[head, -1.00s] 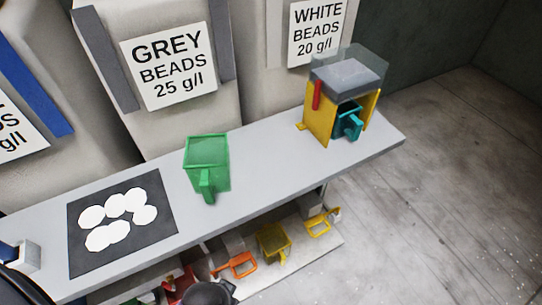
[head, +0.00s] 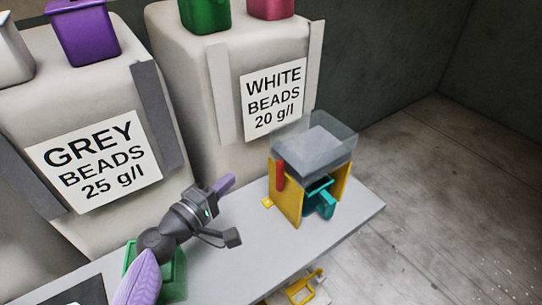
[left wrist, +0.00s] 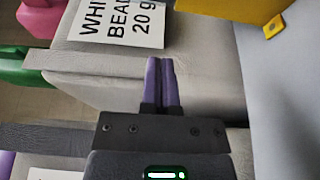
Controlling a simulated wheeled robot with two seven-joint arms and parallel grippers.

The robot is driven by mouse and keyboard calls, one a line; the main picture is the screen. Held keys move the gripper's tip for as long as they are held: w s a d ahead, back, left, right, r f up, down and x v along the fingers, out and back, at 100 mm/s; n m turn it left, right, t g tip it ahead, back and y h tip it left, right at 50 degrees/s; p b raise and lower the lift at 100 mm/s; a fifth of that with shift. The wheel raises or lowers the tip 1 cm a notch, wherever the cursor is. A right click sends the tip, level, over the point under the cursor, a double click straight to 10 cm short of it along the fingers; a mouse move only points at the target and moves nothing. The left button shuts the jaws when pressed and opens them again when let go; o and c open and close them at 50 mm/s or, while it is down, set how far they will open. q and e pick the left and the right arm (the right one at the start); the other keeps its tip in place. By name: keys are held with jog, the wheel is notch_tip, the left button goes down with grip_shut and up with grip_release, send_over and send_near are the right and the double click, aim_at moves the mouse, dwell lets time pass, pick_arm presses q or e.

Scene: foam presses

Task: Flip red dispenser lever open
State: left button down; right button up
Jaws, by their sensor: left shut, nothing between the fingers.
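The dispenser (head: 346,192) is a yellow frame at the right end of the grey bench, with a clear hopper (head: 318,140) on top. Its red lever (head: 280,176) points upright on the left front side. A teal jug (head: 322,198) sits inside the frame under the hopper. My left gripper (head: 226,184) is shut and empty, in front of the bead bins and left of the dispenser, apart from the lever. In the left wrist view its purple fingers (left wrist: 160,80) are together, and part of the yellow frame (left wrist: 225,8) shows; the lever does not.
A green jug (head: 174,275) stands on the bench (head: 240,262), partly hidden behind my left arm. The white beads bin (head: 225,110) and grey beads bin (head: 70,90) stand behind. The bench between gripper and dispenser is clear.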

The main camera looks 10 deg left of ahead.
aim_at(277, 159)
pick_arm(q)
jog(key=w+d, duration=0.3)
jog(key=w+d+p, duration=0.1)
jog(key=w+d, duration=0.2)
jog(key=d, duration=0.1)
jog(key=shift+r, duration=0.1)
jog(key=shift+s+d, duration=0.1)
jog(key=shift+d, duration=0.05)
pick_arm(e)
jog(key=shift+s+r, duration=0.3)
jog(key=shift+r, duration=0.35)
jog(key=shift+f, duration=0.1)
